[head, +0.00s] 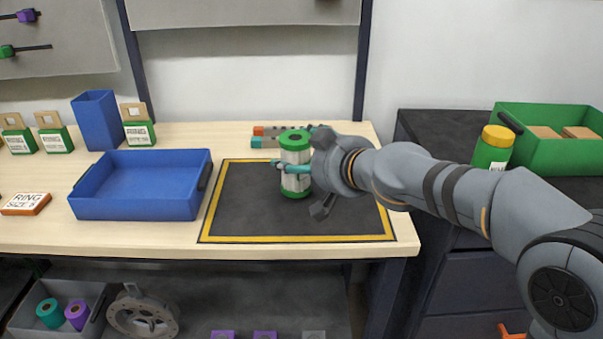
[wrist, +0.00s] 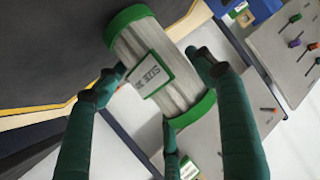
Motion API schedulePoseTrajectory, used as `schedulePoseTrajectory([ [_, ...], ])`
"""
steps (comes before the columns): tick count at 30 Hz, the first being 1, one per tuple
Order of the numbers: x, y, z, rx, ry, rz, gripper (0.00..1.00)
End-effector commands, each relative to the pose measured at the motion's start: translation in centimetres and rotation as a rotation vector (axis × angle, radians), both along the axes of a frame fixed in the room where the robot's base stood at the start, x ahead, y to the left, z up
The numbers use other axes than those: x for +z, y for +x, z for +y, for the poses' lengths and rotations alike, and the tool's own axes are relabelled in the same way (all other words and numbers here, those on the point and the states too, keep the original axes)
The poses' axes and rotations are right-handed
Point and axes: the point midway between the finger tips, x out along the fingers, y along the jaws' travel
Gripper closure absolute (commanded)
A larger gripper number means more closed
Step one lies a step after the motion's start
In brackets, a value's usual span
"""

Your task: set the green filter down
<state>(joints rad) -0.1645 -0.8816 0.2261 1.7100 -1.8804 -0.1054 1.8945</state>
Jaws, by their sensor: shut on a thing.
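The green filter (head: 295,157) is a white pleated cylinder with green end caps. It is upright over the black mat with the yellow border (head: 300,236); I cannot tell whether its base touches the mat. My gripper (head: 293,167) comes from the right and is shut around the filter's middle. In the wrist view the filter (wrist: 160,65) shows a white size label with a green frame, and the dark green fingers of my gripper (wrist: 160,88) lie on both sides of it.
An empty blue tray (head: 140,207) stands left of the mat. Small coloured blocks (head: 268,131) lie behind the filter. A green jar with a yellow lid (head: 492,150) and a green crate (head: 540,160) stand on the dark cabinet at right. The mat around the filter is clear.

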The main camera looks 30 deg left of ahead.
Motion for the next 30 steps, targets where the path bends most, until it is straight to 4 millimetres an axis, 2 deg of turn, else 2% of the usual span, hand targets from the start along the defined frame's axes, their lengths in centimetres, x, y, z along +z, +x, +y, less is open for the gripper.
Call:
schedulePoseTrajectory([
  [1, -1.11, 0.05, 0.0, -0.001, 0.002, -0.002, 0.64],
  [2, -1.27, 0.04, 0.0, 0.0, 0.003, -0.001, 0.64],
  [11, -1.24, 0.03, 0.01, 0.0, 0.002, -0.001, 0.64],
  [12, -1.35, 0.03, 0.0, 0.0, 0.0, -0.001, 0.3],
  [21, -1.34, 0.03, 0.01, 0.0, 0.001, -0.001, 0.12],
  [30, -1.23, -0.02, -0.12, 0.0, 0.001, 0.0, 0.12],
])
